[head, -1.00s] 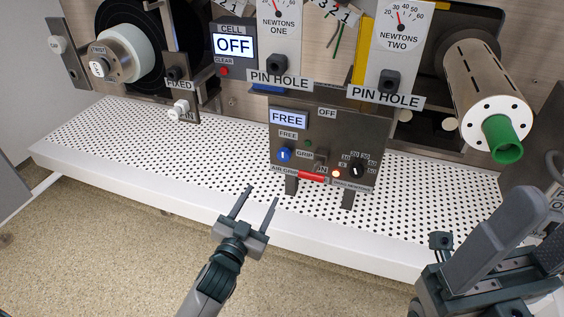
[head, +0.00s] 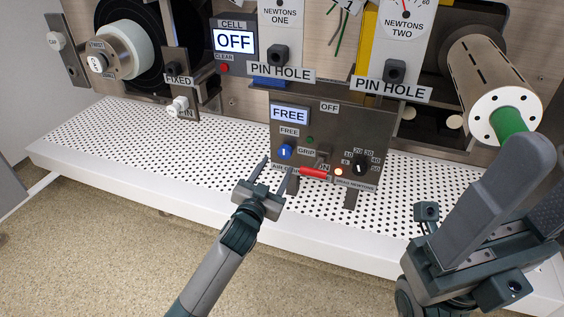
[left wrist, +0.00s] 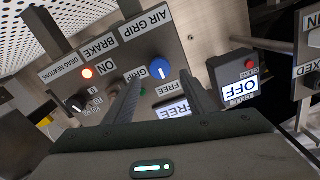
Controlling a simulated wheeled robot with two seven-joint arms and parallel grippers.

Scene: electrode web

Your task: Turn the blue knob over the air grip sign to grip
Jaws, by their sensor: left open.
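The blue knob (head: 284,152) is on the left of a dark control panel (head: 345,125), below the FREE label and beside the GRIP label. A lit display (head: 290,114) on the panel reads FREE. In the left wrist view the blue knob (left wrist: 161,68) shows its white mark, with the AIR GRIP sign (left wrist: 146,22) beside it. My left gripper (head: 279,172) is open and empty, its fingertips just in front of the panel near the knob. In the wrist view its fingers (left wrist: 150,85) point toward the knob. My right gripper (head: 500,215) is partly in view at the right; its jaws are unclear.
A red lever (head: 314,173) and a black dial (head: 360,164) are on the same panel, right of the knob. An orange lamp (head: 338,172) is lit. A white perforated shelf (head: 130,150) runs below. A slotted roller (head: 490,85) stands at right.

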